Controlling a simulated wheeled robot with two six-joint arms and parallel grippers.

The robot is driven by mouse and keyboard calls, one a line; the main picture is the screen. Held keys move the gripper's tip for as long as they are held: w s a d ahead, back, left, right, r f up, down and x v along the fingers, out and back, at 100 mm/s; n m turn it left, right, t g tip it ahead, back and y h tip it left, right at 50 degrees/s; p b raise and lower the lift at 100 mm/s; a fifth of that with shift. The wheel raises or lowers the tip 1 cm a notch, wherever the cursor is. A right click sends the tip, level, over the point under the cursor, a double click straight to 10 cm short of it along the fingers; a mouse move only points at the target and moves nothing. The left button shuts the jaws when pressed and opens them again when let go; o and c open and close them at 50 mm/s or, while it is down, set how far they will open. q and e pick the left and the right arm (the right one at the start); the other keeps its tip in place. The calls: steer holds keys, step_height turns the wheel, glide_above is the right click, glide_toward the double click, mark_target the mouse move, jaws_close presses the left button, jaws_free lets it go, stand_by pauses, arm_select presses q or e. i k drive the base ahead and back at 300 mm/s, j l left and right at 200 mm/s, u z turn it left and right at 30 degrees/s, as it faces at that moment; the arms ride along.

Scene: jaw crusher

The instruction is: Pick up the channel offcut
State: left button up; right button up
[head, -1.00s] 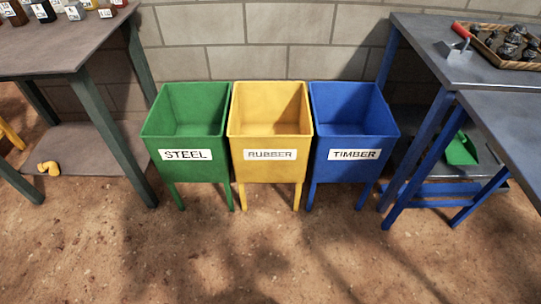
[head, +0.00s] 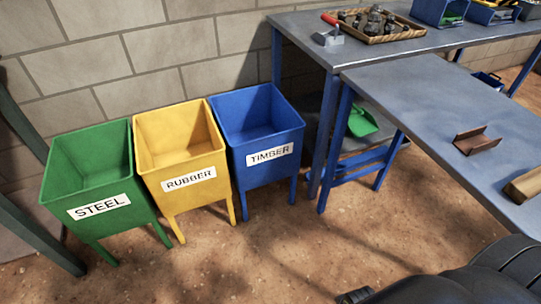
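The channel offcut (head: 477,141) is a short rust-brown piece with raised sides. It lies on the grey-blue table (head: 412,103) at the right, clear of any gripper. Dark parts of my own arm (head: 485,286) fill the lower right corner, below the table's front edge. A small dark piece (head: 356,296) at the bottom edge may be part of my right gripper; its fingers cannot be made out. My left gripper is not in view.
A wooden block (head: 525,186) lies right of the offcut. Green STEEL (head: 90,170), yellow RUBBER (head: 181,150) and blue TIMBER (head: 258,125) bins stand left. Floor before them is clear.

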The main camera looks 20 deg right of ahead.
mark_target(471, 143)
steer(key=z, duration=2.1)
